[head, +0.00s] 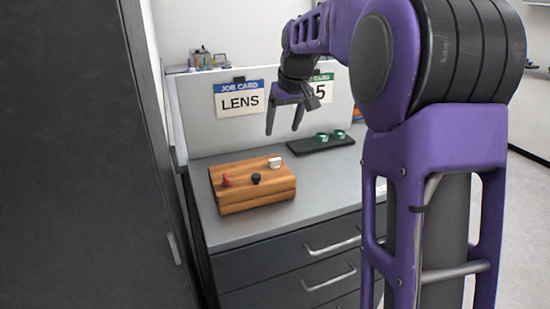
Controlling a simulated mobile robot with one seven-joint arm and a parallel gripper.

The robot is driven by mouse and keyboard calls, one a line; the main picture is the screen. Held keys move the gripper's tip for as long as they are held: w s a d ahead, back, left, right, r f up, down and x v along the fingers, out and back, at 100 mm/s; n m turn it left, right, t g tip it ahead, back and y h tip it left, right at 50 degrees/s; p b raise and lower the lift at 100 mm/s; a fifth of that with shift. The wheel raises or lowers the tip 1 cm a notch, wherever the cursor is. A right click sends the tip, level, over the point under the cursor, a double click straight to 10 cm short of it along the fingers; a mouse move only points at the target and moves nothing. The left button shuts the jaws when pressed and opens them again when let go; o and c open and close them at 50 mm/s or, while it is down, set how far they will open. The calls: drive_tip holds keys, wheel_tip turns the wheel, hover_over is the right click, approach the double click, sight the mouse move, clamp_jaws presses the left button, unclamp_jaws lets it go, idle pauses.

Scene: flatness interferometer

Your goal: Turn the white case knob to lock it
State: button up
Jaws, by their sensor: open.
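A wooden case (250,195) sits on the grey bench top. Three knobs are on its upper face: a white knob (274,162) at the back right, a black knob (256,178) in the middle and a red knob (227,180) at the left. The white knob looks wide and low; its exact turn angle is too small to tell. My gripper (283,130) hangs above and behind the case, fingers pointing down, open and empty. It is apart from the white knob, above it in the picture.
A black tray (301,149) with green round pieces (322,136) lies behind the case. A light panel with a "LENS" job card (240,99) and a second, partly hidden card (321,90) stands at the back. A dark cabinet (80,160) rises at the left. Drawers with handles (333,244) are below.

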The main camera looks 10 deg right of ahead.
sight(276, 167)
drive_tip(key=b+x, duration=0.1)
drive_tip(key=x, duration=1.1)
drive_tip(key=shift+f, duration=0.4)
clamp_jaws()
